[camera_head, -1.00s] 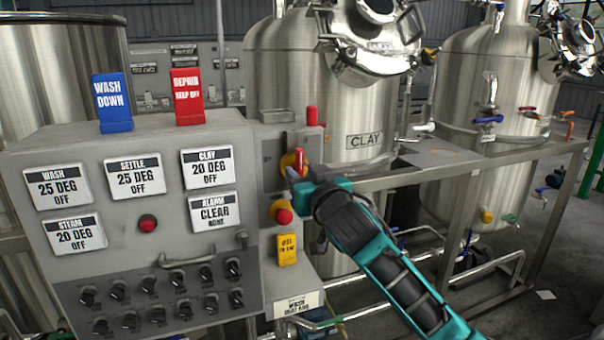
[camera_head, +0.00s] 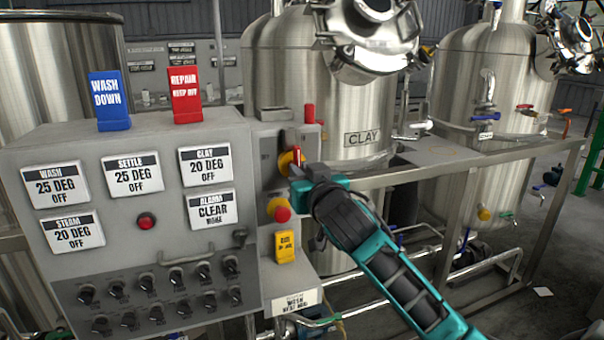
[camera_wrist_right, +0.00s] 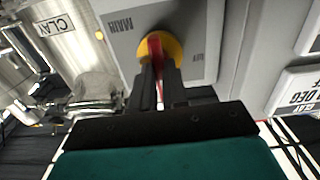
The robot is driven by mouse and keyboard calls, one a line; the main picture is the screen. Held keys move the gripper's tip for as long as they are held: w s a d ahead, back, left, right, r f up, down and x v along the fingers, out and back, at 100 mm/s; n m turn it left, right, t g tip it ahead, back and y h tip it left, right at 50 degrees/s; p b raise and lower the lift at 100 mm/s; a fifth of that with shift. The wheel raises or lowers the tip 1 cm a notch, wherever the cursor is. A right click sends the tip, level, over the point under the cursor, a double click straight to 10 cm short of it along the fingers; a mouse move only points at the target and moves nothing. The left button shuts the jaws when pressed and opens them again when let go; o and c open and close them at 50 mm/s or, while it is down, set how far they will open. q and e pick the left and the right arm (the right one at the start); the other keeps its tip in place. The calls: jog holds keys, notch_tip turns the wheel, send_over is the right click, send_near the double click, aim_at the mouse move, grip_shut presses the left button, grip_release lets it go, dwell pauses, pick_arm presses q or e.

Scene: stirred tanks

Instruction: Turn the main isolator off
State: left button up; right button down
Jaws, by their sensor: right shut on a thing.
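The main isolator (camera_head: 285,163) is a red handle on a yellow round base, on the grey side box right of the control panel. My right gripper (camera_head: 298,173) is at the handle, its fingers reaching in from the lower right. In the right wrist view the red handle (camera_wrist_right: 155,50) stands in front of the yellow disc (camera_wrist_right: 174,47), and the dark fingers of my right gripper (camera_wrist_right: 160,85) are shut on it, one on each side. The handle's lower part is between the fingers. My left gripper is not in view.
A red emergency-type button (camera_head: 282,214) on yellow sits just below the isolator, with a yellow tag (camera_head: 285,247) under it. The grey control panel (camera_head: 130,215) stands at left. A metal rail (camera_head: 460,165) runs behind my right arm, before the steel tanks.

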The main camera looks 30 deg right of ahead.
jog(key=shift+a+n, duration=0.1)
jog(key=shift+n, duration=8.8)
jog(key=c, duration=1.1)
grip_release()
jog(key=shift+w, duration=0.1)
jog(key=shift+c, duration=0.2)
jog(key=shift+f, duration=0.1)
